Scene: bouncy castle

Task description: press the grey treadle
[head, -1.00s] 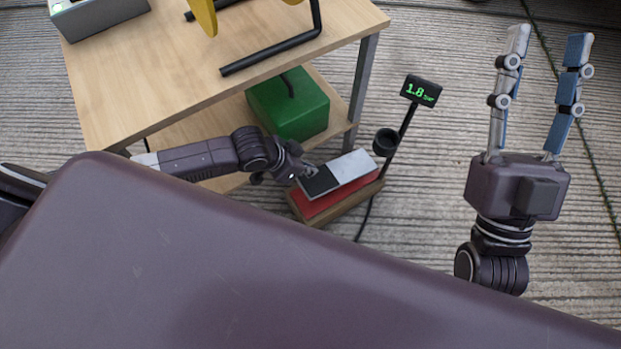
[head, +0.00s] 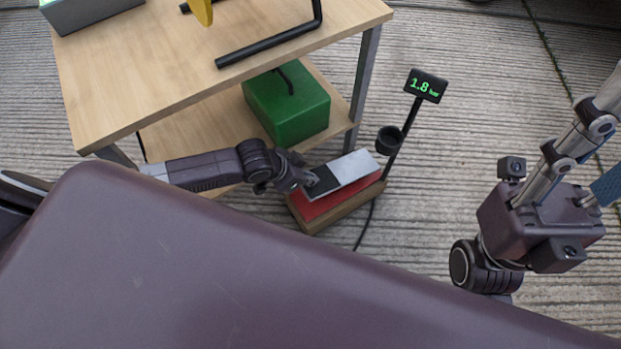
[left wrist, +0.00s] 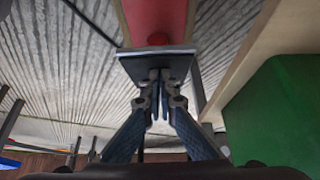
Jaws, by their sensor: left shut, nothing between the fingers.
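The grey treadle (head: 350,171) is a flat plate with a black pad at its near left end, above a red body on a wooden base. My left gripper (head: 311,180) is shut and empty at the black pad. In the left wrist view its closed fingertips (left wrist: 158,74) overlap the dark pad (left wrist: 155,62); I cannot tell whether they touch it. The red body (left wrist: 157,18) shows beyond the pad. My right gripper (head: 593,165) is at the right side, fingers spread and tips cut off by the frame, far from the treadle.
A wooden shelf unit (head: 115,95) stands left of the treadle, with a green box (head: 290,105) on its lower shelf. A post with a dark cup (head: 389,140) and a display (head: 426,86) reading 1.8 stands just right of the treadle.

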